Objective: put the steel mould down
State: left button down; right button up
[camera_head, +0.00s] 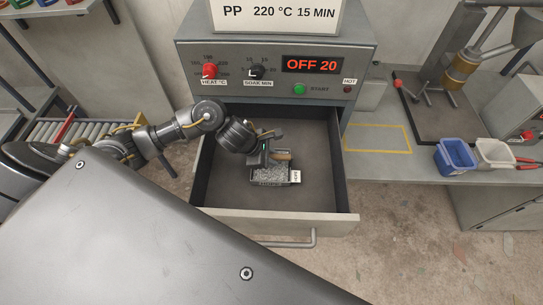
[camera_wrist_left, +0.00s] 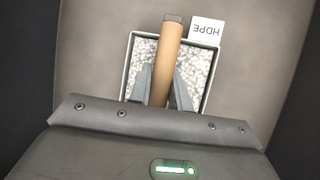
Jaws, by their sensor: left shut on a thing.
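The steel mould (camera_head: 268,182) is a small open box filled with pale granules, with a white tag lettered HDPE (camera_wrist_left: 207,30). It is inside the open drawer (camera_head: 222,178) of the oven, near the drawer's middle. My left gripper (camera_head: 276,157) reaches down over the mould and is shut on its tan handle (camera_wrist_left: 166,65), which runs across the mould in the left wrist view. The mould's rim (camera_wrist_left: 213,75) also shows there. I cannot tell whether its base touches the drawer floor. My right gripper is out of view.
The oven front (camera_head: 275,50) has knobs, a green start button and a display reading OFF 20. A sign above reads PP 220 °C 15 MIN. The bench at right has a yellow outlined area (camera_head: 378,138), a blue bin (camera_head: 455,156), a pale bin (camera_head: 494,154) and a press.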

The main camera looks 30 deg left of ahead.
pick_arm(q)
jog(key=shift+r, duration=0.1)
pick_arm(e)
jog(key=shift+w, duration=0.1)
pick_arm(q)
jog(key=c, duration=1.3)
grip_release()
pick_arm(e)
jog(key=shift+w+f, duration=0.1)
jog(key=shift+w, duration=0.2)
pick_arm(q)
jog(key=v, duration=1.2)
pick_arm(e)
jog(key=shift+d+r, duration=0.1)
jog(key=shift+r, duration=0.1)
pick_arm(q)
jog(key=shift+w, duration=0.1)
